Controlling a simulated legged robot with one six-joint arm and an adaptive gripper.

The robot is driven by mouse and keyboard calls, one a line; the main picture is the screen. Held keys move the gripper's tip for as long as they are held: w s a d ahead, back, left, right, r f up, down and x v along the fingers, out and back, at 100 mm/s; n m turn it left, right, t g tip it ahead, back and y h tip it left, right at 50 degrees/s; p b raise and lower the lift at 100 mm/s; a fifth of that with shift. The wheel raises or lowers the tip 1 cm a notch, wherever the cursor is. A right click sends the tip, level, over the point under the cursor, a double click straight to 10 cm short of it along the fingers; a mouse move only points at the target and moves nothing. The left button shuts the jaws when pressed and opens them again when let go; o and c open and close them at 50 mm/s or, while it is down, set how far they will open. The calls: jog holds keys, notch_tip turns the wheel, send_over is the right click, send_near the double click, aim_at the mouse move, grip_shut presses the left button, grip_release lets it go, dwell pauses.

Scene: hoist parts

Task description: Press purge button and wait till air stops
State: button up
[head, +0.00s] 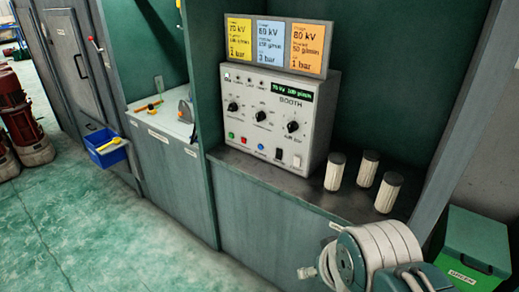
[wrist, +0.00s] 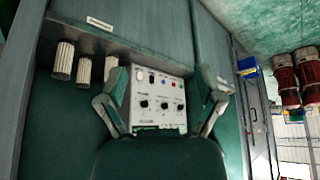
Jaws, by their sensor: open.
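The grey BOOTH control box (head: 268,115) stands on the dark counter in the green alcove, with a lit display and three black knobs. Along its lower front are a green button (head: 231,135), a red button (head: 243,139) and a blue button (head: 261,145). Their labels are too small to read, so I cannot tell which is purge. In the wrist view the box (wrist: 150,117) appears upside down, with its blue button (wrist: 164,84) visible. My gripper (wrist: 160,76) is open and empty, its fingers on either side of the box in the picture, with no contact visible.
Yellow, blue and orange setting cards (head: 272,45) stand above the box. Three ribbed pale cylinders (head: 365,178) stand on the counter to its right. A green bin (head: 470,245) is at far right. A blue tray (head: 105,148) hangs at left.

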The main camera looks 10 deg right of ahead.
jog(key=shift+d, duration=0.25)
jog(key=c, duration=1)
grip_shut()
jog(key=shift+a, duration=0.4)
jog(key=shift+d, duration=0.25)
jog(key=shift+a, duration=0.1)
